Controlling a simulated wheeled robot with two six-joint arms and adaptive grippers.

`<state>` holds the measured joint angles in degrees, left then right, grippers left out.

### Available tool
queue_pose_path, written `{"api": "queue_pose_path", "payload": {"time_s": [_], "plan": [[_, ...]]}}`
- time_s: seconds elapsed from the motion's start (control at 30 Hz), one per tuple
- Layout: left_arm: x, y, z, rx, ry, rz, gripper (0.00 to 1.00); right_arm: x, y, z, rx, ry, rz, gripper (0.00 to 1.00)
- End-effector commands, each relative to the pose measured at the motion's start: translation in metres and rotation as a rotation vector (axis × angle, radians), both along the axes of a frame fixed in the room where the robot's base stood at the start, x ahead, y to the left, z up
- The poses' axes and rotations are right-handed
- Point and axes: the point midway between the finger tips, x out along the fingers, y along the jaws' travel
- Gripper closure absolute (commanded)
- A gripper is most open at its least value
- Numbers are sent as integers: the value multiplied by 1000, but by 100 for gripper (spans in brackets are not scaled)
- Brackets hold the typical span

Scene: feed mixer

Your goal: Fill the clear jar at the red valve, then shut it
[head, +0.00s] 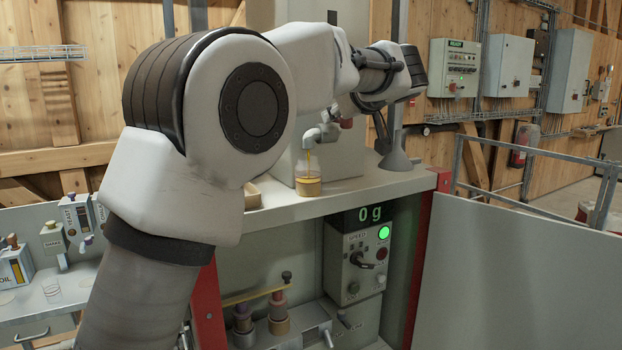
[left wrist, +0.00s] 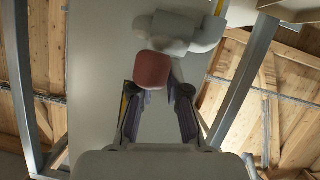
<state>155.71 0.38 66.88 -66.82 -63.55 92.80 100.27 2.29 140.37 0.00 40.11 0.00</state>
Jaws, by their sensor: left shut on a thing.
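The clear jar (head: 308,187) stands upright on the pale shelf under a grey spout (head: 312,136). A thin golden stream runs from the spout into the jar. Golden liquid fills its lower part, with clear wall above. The red valve (head: 347,123) is beside the spout, partly hidden by my left arm. In the left wrist view the red valve knob (left wrist: 153,68) sits at the fingertips of my left gripper (left wrist: 158,92), which is shut on it. My right gripper is in neither view.
The shelf (head: 390,184) carries a grey funnel-shaped piece (head: 395,158) to the right of the jar. Below, a display (head: 370,213) reads 0 g above a control box (head: 358,262) with a lit green lamp. A grey panel (head: 520,275) stands at right.

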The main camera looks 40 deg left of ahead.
Motion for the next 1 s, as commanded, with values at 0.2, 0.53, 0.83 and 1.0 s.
{"api": "queue_pose_path", "payload": {"time_s": [0.2, 0.53, 0.83, 1.0], "plan": [[-6, 5, -18, -13, 28, 11, 100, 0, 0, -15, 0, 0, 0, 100], [-8, 6, -15, -13, 28, 12, 58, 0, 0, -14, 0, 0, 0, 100], [-7, 5, -12, -10, 21, 9, 58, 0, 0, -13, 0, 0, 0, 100], [-7, 5, -9, -8, 17, 7, 58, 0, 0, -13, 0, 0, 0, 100]]}}
